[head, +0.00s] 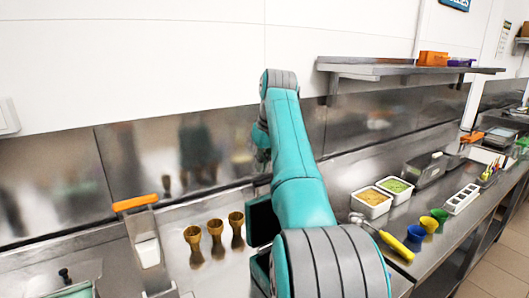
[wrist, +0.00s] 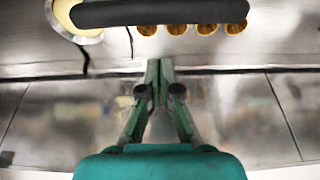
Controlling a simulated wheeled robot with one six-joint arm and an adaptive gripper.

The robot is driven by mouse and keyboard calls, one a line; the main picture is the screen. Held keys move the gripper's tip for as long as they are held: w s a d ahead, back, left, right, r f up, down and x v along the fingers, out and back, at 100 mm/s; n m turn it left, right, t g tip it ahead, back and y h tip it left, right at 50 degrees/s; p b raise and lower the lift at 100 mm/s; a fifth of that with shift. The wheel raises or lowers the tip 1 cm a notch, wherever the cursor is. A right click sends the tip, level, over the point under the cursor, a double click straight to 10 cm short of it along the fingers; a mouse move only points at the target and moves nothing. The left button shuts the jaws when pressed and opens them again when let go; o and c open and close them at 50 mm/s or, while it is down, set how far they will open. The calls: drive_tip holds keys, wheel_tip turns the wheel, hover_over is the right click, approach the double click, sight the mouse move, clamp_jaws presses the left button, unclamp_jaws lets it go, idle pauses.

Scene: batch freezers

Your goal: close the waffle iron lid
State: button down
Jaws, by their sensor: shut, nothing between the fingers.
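The waffle iron is mostly hidden behind my teal arm in the head view. A dark upright panel, apparently its raised lid (head: 260,222), shows at the arm's left edge, with a dark part, apparently the base (head: 260,272), below. In the wrist view a thick dark bar, perhaps the lid's edge (wrist: 160,13), crosses the top. My gripper (wrist: 160,68) is shut and empty, apart from that bar in the picture, with the steel back wall behind it. In the head view it is largely hidden behind the arm.
Several gold cone holders (head: 215,240) stand left of the iron. An orange-handled container (head: 148,248) is farther left. White tubs (head: 372,202), a yellow-handled tool (head: 396,246) and coloured cups (head: 429,224) are to the right. A steel shelf (head: 400,69) hangs above.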

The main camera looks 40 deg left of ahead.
drive_tip(key=shift+s+d+r, duration=0.1)
drive_tip(key=shift+s+d, duration=0.15)
drive_tip(key=shift+d, duration=0.35)
drive_tip(key=shift+s+d+r, duration=0.1)
drive_tip(key=shift+s+d, duration=0.15)
drive_tip(key=shift+d, duration=0.4)
drive_tip(key=shift+s+d, duration=0.25)
drive_tip(key=shift+d, duration=0.35)
drive_tip(key=shift+d, duration=0.1)
